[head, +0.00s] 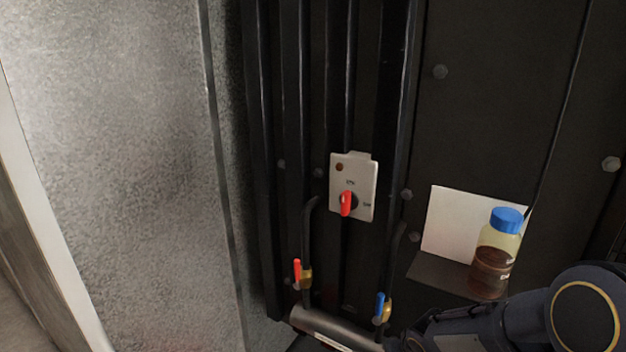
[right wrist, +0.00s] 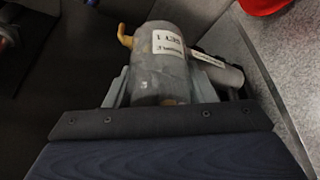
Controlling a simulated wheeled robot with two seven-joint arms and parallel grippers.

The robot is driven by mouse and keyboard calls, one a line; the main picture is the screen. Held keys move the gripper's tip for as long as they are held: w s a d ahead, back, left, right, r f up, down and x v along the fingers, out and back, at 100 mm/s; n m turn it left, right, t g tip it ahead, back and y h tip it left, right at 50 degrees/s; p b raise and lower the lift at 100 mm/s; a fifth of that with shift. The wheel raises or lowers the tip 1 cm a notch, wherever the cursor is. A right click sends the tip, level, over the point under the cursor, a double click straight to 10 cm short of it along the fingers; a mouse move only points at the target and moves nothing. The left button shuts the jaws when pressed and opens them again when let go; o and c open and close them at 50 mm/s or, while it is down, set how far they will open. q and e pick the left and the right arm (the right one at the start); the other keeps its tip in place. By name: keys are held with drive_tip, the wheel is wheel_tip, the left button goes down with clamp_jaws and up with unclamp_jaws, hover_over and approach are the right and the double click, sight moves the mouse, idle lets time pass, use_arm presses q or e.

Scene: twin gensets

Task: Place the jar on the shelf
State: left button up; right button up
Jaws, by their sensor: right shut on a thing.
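In the head view the jar (head: 492,258) has a blue lid, a clear yellowish upper part and dark brown contents. It is upright at the right end of a small dark shelf (head: 440,273), in front of a white back plate. It appears to rest on the shelf; my right arm passes just below and beside its base. My right gripper (right wrist: 160,90) shows in the right wrist view, with grey fingers on both sides of a grey cylinder (right wrist: 160,60) that has a white label. The jar is not seen in that view. My left gripper is not in view.
A switch plate (head: 355,187) with a red knob is on the dark ribbed panel. Below are a red-handled valve (head: 299,274), a blue-handled valve (head: 381,306) and a grey pipe (head: 335,325). A grey speckled wall (head: 110,150) stands at the left.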

drive_tip(key=shift+s+f, duration=1.55)
drive_tip(key=shift+f, duration=0.2)
